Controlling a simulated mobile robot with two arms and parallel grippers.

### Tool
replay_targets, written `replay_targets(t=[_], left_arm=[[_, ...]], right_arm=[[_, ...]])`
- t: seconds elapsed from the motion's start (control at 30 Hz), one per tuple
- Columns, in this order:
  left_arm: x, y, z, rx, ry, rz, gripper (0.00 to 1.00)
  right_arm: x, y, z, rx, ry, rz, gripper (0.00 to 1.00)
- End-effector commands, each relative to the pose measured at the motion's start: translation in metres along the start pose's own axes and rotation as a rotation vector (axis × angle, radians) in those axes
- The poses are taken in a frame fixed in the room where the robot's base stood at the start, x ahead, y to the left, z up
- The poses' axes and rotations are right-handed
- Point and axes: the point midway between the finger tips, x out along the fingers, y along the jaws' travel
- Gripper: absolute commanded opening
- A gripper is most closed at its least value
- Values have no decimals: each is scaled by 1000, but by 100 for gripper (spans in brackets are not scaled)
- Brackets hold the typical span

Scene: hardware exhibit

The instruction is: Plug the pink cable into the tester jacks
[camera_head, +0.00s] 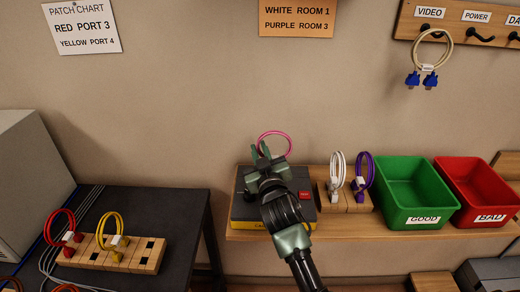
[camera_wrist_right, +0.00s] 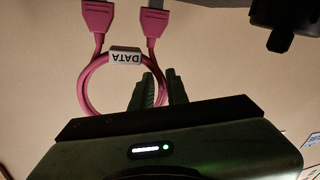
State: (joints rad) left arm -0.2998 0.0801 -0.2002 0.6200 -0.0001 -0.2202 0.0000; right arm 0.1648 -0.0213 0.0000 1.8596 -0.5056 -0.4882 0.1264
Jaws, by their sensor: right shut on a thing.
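The pink cable (camera_head: 274,133) shows as a loop above my right gripper (camera_head: 262,154) in the head view. In the right wrist view the pink cable (camera_wrist_right: 84,88) has a white DATA tag and two pink plugs at the top edge. The right gripper (camera_wrist_right: 158,90) is shut on the cable there, beside the tag. The tester (camera_head: 242,212), a dark box with a yellow base and a red label, stands on the wooden shelf below my gripper. My arm hides much of its top and the jacks. I cannot tell whether the plugs touch it. My left gripper is out of view.
White (camera_head: 338,165) and purple (camera_head: 369,170) cables stand in wooden blocks right of the tester. Beyond them are the green GOOD bin (camera_head: 408,215) and red BAD bin (camera_head: 460,205). A blue-plugged cable (camera_head: 445,48) hangs on a hook. Red and yellow cables stand on the dark left table (camera_head: 175,215).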

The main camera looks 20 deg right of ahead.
Motion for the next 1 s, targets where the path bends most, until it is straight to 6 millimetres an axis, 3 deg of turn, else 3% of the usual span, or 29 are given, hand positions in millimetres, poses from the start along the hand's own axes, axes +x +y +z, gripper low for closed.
replay_targets(t=[0.03,1.0], left_arm=[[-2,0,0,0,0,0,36],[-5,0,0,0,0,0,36]], right_arm=[[-2,-6,14,7,-33,-13,0],[-2,-7,15,9,-36,-14,0]])
